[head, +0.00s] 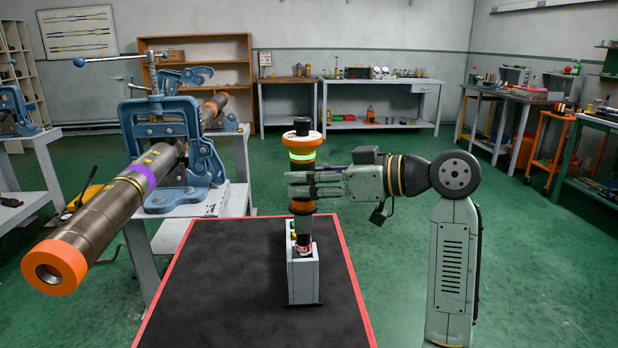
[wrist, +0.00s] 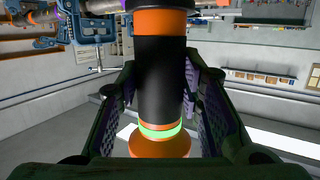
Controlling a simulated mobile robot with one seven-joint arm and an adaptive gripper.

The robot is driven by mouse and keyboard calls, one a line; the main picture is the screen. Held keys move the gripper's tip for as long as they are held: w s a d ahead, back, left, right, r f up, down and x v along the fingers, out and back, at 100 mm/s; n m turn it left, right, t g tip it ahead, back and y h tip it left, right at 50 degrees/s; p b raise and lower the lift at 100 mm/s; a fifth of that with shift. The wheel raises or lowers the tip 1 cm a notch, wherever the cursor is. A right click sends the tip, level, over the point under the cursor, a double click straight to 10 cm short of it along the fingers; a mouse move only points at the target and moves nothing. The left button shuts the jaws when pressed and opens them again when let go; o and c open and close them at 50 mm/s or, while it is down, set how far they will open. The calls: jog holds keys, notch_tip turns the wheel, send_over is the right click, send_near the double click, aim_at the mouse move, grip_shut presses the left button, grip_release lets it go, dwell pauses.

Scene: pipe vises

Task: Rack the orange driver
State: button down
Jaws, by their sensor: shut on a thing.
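The orange driver (head: 302,166) is an upright orange-and-black cylinder with a glowing green ring, a white and orange collar and a black top. My gripper (head: 302,190) comes from the right and is shut on its middle. The wrist view shows the driver (wrist: 160,75) between both fingers, with the green ring at the lower end of the picture. A narrow light-grey rack (head: 304,283) stands on the black mat directly below. The driver's lower end is at the rack's top; I cannot tell whether it is seated inside or just above.
The black mat (head: 210,300) has a red edge and is mostly bare around the rack. A blue pipe vise (head: 160,130) at left clamps a long pipe (head: 110,215) with an orange end, which juts toward me. Benches and shelves stand along the far walls.

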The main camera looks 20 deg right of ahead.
jog(key=shift+a+f+b, duration=0.2)
jog(key=shift+f+b, duration=0.2)
jog(key=shift+f, duration=0.25)
jog(key=shift+d+r, duration=0.1)
jog(key=shift+r, duration=0.1)
dwell(0.3)
